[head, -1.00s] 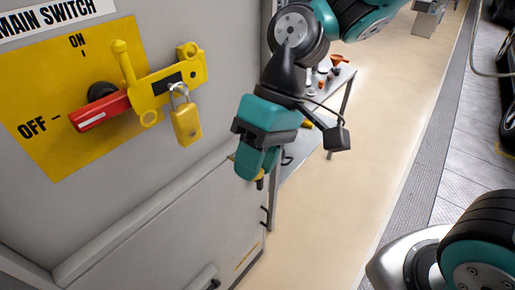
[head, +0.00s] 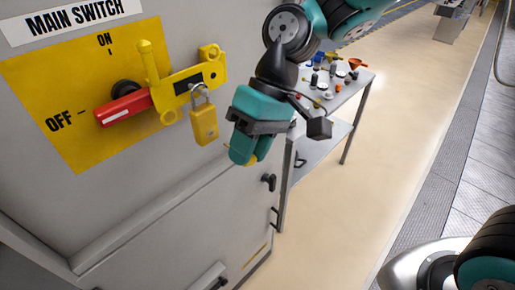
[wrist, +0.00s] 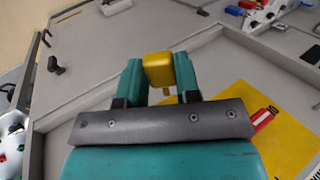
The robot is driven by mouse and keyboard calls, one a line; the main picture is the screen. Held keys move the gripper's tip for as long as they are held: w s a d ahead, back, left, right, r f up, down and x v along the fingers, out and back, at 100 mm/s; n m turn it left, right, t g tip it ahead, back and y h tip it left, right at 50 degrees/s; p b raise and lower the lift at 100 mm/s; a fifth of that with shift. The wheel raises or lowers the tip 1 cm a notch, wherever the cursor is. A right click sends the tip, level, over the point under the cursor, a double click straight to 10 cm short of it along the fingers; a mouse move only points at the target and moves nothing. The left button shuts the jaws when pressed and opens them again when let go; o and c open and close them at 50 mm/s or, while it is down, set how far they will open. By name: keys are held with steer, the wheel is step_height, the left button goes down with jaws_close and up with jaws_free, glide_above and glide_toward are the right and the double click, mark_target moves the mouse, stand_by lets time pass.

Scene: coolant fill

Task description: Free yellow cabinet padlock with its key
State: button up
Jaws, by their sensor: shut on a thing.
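The yellow padlock (head: 204,124) hangs by its shackle from the yellow hasp (head: 187,83) on the cabinet's main switch. My gripper (head: 243,152) is just right of and slightly below the padlock, apart from it. In the wrist view my gripper (wrist: 158,77) is shut on the key (wrist: 158,67), whose thick yellow head sits between the fingers. A short thin shank shows below the head. In the head view the fingers hide most of the key, and a thin tip points left. The padlock cannot be made out in the wrist view.
The red switch handle (head: 124,107) points toward OFF on the yellow plate (head: 45,90). A black cabinet knob (head: 269,182) sticks out below my gripper. A side table (head: 345,92) with several small items stands behind. The floor (head: 335,220) to the right is clear.

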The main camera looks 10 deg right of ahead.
steer(key=shift+w+a+p, duration=0.35)
steer(key=shift+w+a, duration=0.2)
steer(key=shift+w, duration=0.25)
steer(key=shift+w+a+p, duration=0.35)
steer(key=shift+w+a, duration=0.15)
steer(key=shift+w, duration=0.25)
stand_by(0.6)
steer(key=s+d+b, duration=0.1)
steer(key=s+d, duration=0.3)
steer(key=s, duration=0.1)
steer(key=shift+s, duration=0.4)
stand_by(0.5)
